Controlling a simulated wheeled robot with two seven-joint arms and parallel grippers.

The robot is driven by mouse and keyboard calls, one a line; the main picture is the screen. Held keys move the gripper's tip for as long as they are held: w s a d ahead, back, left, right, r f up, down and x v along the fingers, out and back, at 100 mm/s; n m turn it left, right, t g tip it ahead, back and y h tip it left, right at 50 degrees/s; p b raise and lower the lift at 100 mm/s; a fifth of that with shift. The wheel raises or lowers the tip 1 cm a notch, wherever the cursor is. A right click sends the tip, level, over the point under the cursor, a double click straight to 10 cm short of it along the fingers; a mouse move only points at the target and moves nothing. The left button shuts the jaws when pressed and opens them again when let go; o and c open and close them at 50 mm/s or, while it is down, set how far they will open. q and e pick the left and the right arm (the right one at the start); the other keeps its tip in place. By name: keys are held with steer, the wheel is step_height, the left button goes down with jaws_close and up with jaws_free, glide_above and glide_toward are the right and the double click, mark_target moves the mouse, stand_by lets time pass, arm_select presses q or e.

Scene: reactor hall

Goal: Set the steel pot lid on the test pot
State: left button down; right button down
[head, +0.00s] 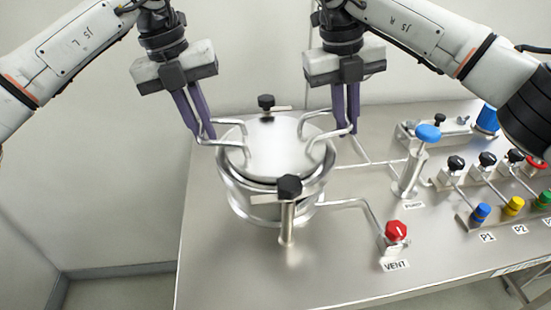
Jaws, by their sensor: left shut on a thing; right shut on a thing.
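The steel pot lid (265,147) is a round, shiny disc with a bent handle on each side. It lies over the steel test pot (240,205) and hides the pot's opening. I cannot tell whether the lid touches the rim or is slightly above it. My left gripper (207,136) is shut on the lid's left handle. My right gripper (347,130) is shut on the lid's right handle. Both grippers point down from above, with purple fingers.
A black-knobbed clamp post (289,190) stands at the pot's front, and another black knob (266,102) stands behind it. Right of the pot are a red VENT knob (396,231), a blue-topped pump (428,133) and several valves. The steel table's (225,270) front left is clear.

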arm_select(q)
steer(key=shift+f+b, duration=0.45)
steer(key=shift+f, duration=0.15)
arm_select(e)
steer(key=shift+f, duration=0.65)
arm_select(q)
steer(key=c, duration=1.8)
jaws_free()
steer(key=shift+r, duration=0.15)
steer(key=shift+c, duration=0.2)
arm_select(e)
steer(key=c, duration=1.8)
jaws_free()
steer(key=shift+r, duration=0.2)
steer(key=shift+c, duration=0.2)
arm_select(q)
steer(key=shift+s, duration=0.1)
arm_select(e)
steer(key=shift+r, duration=0.15)
arm_select(q)
step_height(320, 180, up, 12)
steer(key=a, duration=0.2)
steer(key=shift+a, duration=0.2)
arm_select(e)
step_height(320, 180, up, 12)
steer(key=a, duration=0.2)
steer(key=shift+s+a+f, duration=0.15)
steer(key=shift+f, duration=0.1)
arm_select(q)
steer(key=o, duration=1.1)
